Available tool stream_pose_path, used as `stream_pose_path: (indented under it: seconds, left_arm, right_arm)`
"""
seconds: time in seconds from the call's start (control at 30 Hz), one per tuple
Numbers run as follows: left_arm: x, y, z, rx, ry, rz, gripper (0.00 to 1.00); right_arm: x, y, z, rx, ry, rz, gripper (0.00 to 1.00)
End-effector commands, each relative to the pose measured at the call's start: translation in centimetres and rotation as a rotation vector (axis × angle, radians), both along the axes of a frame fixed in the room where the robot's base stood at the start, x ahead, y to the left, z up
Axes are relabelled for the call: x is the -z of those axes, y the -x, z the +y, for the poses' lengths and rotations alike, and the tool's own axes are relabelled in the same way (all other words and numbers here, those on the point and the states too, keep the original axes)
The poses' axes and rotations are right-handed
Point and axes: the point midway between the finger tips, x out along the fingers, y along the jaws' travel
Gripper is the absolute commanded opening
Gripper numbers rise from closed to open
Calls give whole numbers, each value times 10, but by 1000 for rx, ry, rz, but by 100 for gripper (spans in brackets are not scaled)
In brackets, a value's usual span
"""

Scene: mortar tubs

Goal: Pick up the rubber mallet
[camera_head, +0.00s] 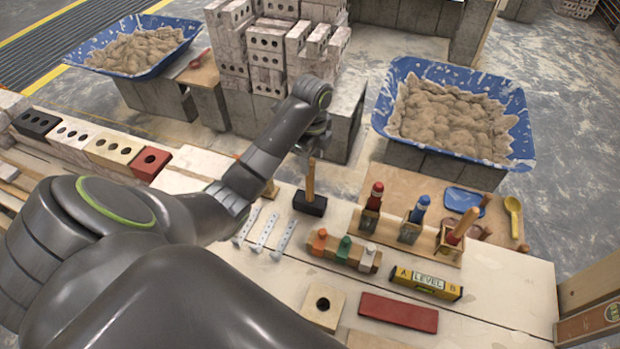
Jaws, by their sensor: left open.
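The rubber mallet (310,204) stands upright on the pale wooden bench, its black head down and its light wooden handle pointing up. My left arm reaches in from the left. My left gripper (314,150) is at the top end of the mallet's handle, pointing down, with its fingers open. The fingers are small and partly hidden by the wrist, so I cannot tell whether they touch the handle. My right gripper is not in view.
Metal strips (265,231) lie left of the mallet. A block with coloured pegs (344,250), a rack of handled tools (408,232), a yellow level (426,283) and a red block (398,312) are to its right. A blue mortar tub (516,120) stands beyond.

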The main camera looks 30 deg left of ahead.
Motion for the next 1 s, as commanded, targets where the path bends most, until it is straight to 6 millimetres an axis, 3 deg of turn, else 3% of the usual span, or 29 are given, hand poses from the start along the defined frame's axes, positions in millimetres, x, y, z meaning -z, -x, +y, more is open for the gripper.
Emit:
stream_pose_path:
  seconds: [0.03, 0.2, 0.47, 0.8, 1.0]
  left_arm:
    - [13, 3, 2, -1, 0, 3, 49]
    - [34, 5, 3, -1, 0, 3, 49]
    - [37, 4, 3, 1, -1, 0, 47]
    - [37, 4, 3, 0, -1, 0, 3]
    - [36, 3, 3, 1, -1, -2, 0]
  right_arm:
    - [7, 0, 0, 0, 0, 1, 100]
    - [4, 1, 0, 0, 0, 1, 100]
    - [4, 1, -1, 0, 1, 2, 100]
    - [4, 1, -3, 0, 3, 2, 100]
    - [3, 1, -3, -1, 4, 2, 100]
